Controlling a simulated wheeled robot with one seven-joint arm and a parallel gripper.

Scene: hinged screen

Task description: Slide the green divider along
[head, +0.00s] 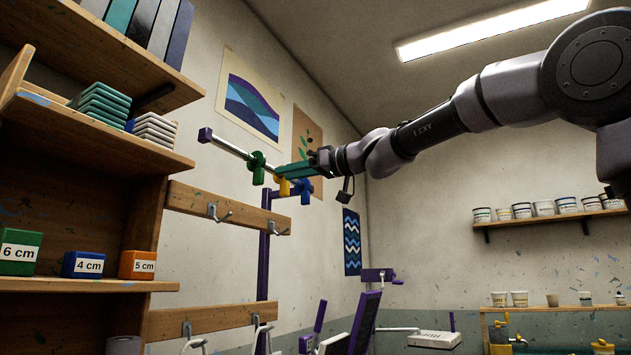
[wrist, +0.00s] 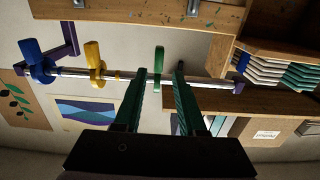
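The green divider (head: 257,168) hangs on a pale metal rod (head: 230,147) between the rod's purple end cap and a yellow divider (head: 282,184). In the wrist view the green divider (wrist: 158,62) shows between the two green fingers of my gripper (wrist: 161,74), with a visible gap on each side. My gripper (head: 280,171) is open and reaches in from the right in the head view, its fingers level with the rod. I cannot tell how deep the divider sits between the fingertips.
A blue divider (head: 305,190) is on the rod beyond the yellow one, near a purple post (head: 263,260). The purple end cap (head: 205,135) closes the other end. Wooden shelves (head: 120,150) with green and white stacks stand at left. A hook rail (head: 225,208) is below.

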